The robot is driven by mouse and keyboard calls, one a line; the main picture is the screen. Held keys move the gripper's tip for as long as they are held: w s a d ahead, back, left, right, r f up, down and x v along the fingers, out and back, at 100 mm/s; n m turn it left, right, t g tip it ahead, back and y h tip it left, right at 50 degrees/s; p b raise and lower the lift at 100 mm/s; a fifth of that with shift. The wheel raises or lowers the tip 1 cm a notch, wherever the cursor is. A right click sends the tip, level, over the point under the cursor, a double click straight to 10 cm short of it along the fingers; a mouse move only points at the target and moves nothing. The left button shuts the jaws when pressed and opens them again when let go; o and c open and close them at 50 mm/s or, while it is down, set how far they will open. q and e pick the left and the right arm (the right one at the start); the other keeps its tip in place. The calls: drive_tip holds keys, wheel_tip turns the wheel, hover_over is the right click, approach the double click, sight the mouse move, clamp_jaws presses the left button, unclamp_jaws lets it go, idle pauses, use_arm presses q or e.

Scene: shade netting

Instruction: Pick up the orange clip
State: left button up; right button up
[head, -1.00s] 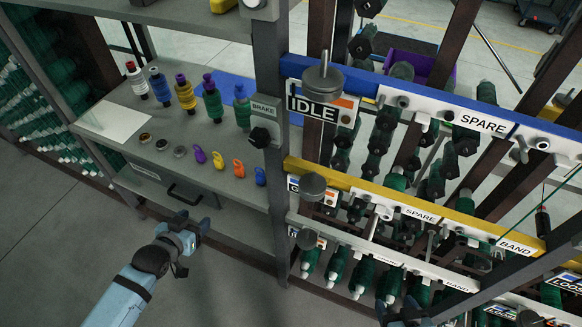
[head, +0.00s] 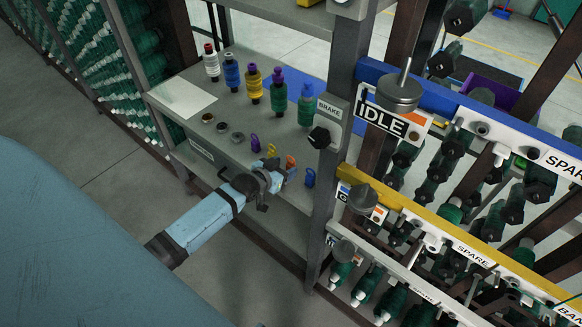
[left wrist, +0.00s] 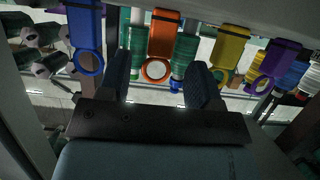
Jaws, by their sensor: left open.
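The orange clip (head: 291,162) sits on the grey shelf in a row of clips, between the yellow clip (head: 271,150) and the blue clip (head: 310,178). My left gripper (head: 282,170) is open at the shelf's front edge, close in front of the orange clip and partly covering it. In the left wrist view the orange clip (left wrist: 164,35) with its ring lies ahead, between the lines of the two open fingers (left wrist: 160,82). The blue clip (left wrist: 86,35) and yellow clip (left wrist: 230,48) are outside the fingers on either side. My right gripper is not seen.
A purple clip (head: 255,143) is at the row's left end. Several thread spools, such as the green one (head: 306,105), stand behind. A post with a brake box (head: 328,125) rises right of the clips. A white sheet (head: 185,97) lies on the shelf's left.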

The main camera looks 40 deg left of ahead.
sight(288, 166)
use_arm(q)
drive_tip(key=x, duration=0.5)
drive_tip(key=shift+f, duration=0.1)
drive_tip(key=c, duration=1)
